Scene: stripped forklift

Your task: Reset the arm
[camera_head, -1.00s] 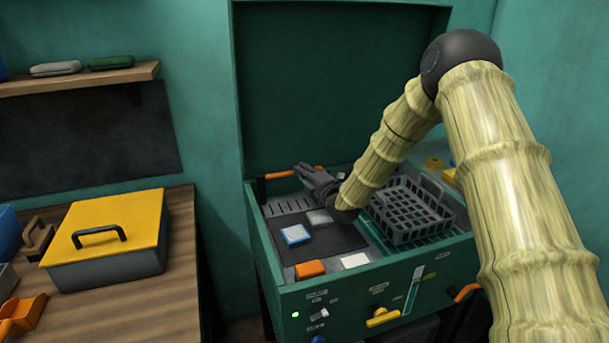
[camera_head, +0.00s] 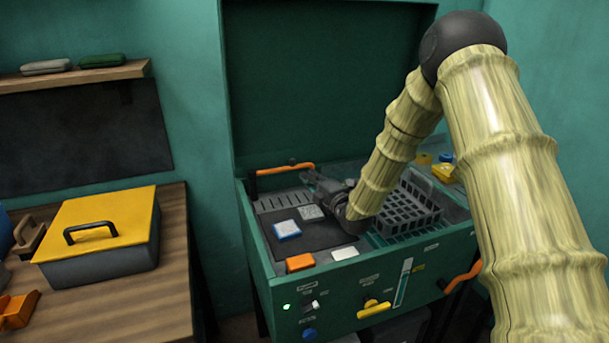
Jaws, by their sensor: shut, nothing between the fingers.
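My gripper (camera_head: 312,178) is dark grey and sits over the back part of the open green machine (camera_head: 262,278), near the orange handle (camera_head: 285,169). It is small and partly hidden by my own arm, and it looks shut with nothing in it. My arm comes in from the right edge, bends at a dark joint at the top right, and reaches down to the left into the machine. Below the gripper lie a blue-edged white block (camera_head: 287,229) and a grey block (camera_head: 311,212) on a dark mat (camera_head: 300,241).
A grey basket (camera_head: 408,206) stands right of the gripper. The machine's raised lid (camera_head: 320,80) is behind it. An orange block (camera_head: 299,262) and a white block (camera_head: 345,253) lie at the front rim. A yellow-lidded box (camera_head: 100,235) stands on the wooden table at left.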

